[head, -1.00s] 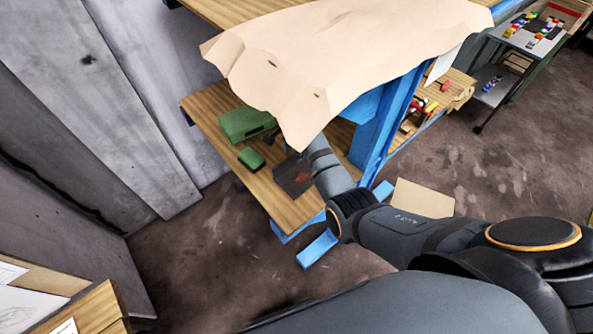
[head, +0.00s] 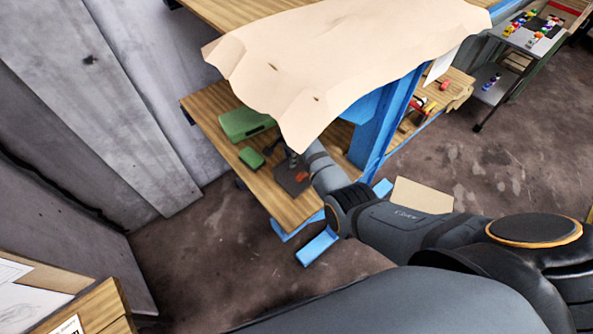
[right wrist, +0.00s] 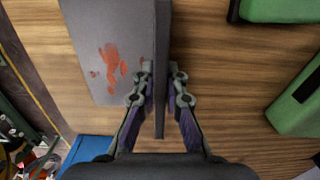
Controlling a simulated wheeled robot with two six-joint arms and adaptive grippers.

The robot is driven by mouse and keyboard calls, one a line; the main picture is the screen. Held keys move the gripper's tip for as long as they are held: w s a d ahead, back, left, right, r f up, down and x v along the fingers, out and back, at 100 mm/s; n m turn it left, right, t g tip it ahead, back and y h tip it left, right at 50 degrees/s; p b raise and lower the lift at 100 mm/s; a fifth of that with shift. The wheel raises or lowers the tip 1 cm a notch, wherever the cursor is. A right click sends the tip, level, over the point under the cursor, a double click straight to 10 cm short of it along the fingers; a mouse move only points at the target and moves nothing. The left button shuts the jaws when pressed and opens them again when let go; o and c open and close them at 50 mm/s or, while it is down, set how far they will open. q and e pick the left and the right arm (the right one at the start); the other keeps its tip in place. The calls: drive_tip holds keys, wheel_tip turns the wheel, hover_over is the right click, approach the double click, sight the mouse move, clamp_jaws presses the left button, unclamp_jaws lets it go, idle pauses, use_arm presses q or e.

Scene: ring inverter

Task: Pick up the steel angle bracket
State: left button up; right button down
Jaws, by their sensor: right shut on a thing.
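The steel angle bracket (head: 293,182) is a dark grey plate with an orange-red rust patch, on the lower wooden shelf near its front edge. In the right wrist view the bracket (right wrist: 98,55) shows a flat flange with the red patch and a thin upright flange. My right gripper (right wrist: 160,82) has one finger on each side of the upright flange and is shut on it. In the head view this gripper (head: 287,157) is small and dark at the bracket's far side. I cannot tell whether the bracket is clear of the shelf. My left gripper is not in view.
Two green cases, one larger (head: 245,123) and one small (head: 251,157), lie left of the bracket on the lower shelf (head: 213,108). A beige sheet (head: 340,55) hangs over the upper level just above my right forearm. A blue post (head: 380,130) stands to the right.

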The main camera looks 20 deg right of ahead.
drive_tip(key=shift+w+r, duration=0.2)
idle(0.3)
